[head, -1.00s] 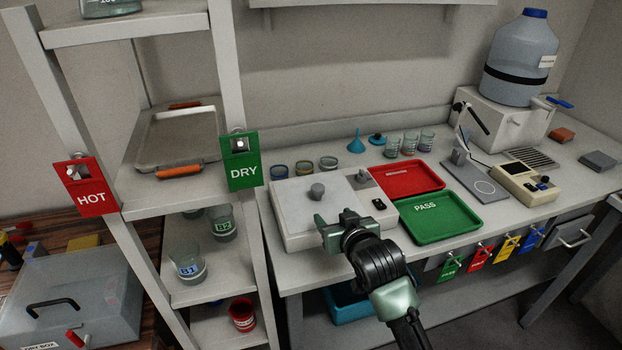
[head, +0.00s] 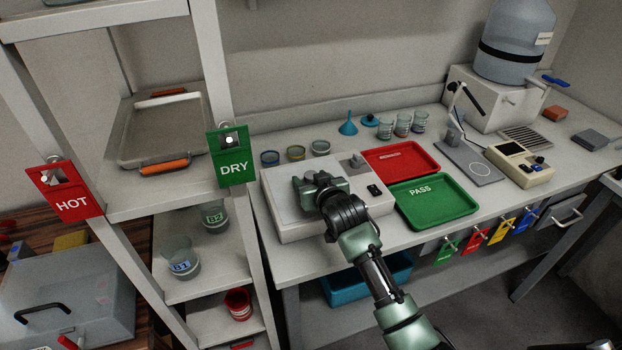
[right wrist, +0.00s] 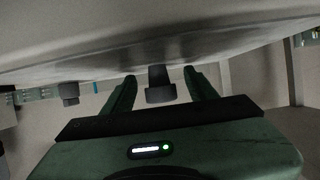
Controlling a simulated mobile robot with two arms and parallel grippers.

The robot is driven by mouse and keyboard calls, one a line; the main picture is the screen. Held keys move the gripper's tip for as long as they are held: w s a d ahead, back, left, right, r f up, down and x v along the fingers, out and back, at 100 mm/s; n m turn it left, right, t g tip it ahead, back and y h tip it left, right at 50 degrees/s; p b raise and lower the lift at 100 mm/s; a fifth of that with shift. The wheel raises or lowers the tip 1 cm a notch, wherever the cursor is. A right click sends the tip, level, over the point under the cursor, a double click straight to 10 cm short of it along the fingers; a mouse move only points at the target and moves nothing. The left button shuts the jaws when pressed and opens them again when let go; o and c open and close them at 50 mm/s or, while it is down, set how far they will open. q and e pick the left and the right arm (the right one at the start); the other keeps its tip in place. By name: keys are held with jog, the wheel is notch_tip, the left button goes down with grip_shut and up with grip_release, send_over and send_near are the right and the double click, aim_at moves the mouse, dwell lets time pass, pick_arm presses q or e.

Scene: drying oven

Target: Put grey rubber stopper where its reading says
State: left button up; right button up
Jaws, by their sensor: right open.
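The grey rubber stopper (right wrist: 160,88) shows in the right wrist view, standing on the pale top of a white box-shaped device (head: 290,222); that view appears upside down. My right gripper (head: 320,184) is over this device in the head view. In the right wrist view its two fingers (right wrist: 162,84) are open, one on each side of the stopper, with gaps showing. In the head view the gripper mostly covers the stopper. A small dark panel (head: 374,190) sits on the device; its reading is too small to tell. My left gripper is not in view.
Right of the device lie a red tray (head: 418,163) and a green PASS tray (head: 452,207), both seemingly empty. Small dishes (head: 296,153) stand behind it. The shelf at left carries a green DRY tag (head: 233,168) and red HOT tag (head: 70,203). Bench equipment stands at right.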

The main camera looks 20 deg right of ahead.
grip_shut()
jog(key=shift+r, duration=0.1)
